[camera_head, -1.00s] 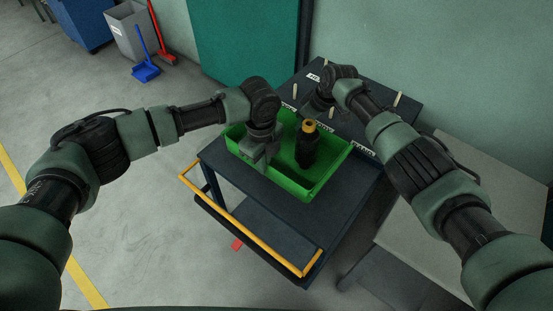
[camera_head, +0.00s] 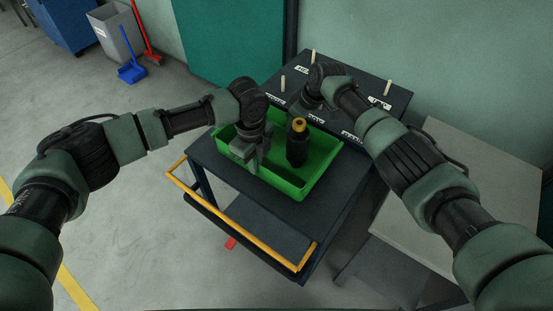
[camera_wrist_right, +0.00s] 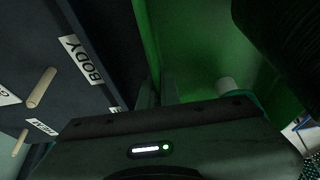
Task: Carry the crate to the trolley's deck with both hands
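The green crate (camera_head: 318,178) rests on the trolley's dark deck (camera_head: 335,200). A black cylinder with an orange top (camera_head: 297,145) stands inside it.
A black board with pegs and labels (camera_head: 365,100) adjoins the deck behind the crate. The trolley's yellow handle (camera_head: 235,225) is at the front. A grey table (camera_head: 440,210) stands at right. A bin (camera_head: 118,32) and a blue dustpan (camera_head: 131,73) are far left. The left floor is clear.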

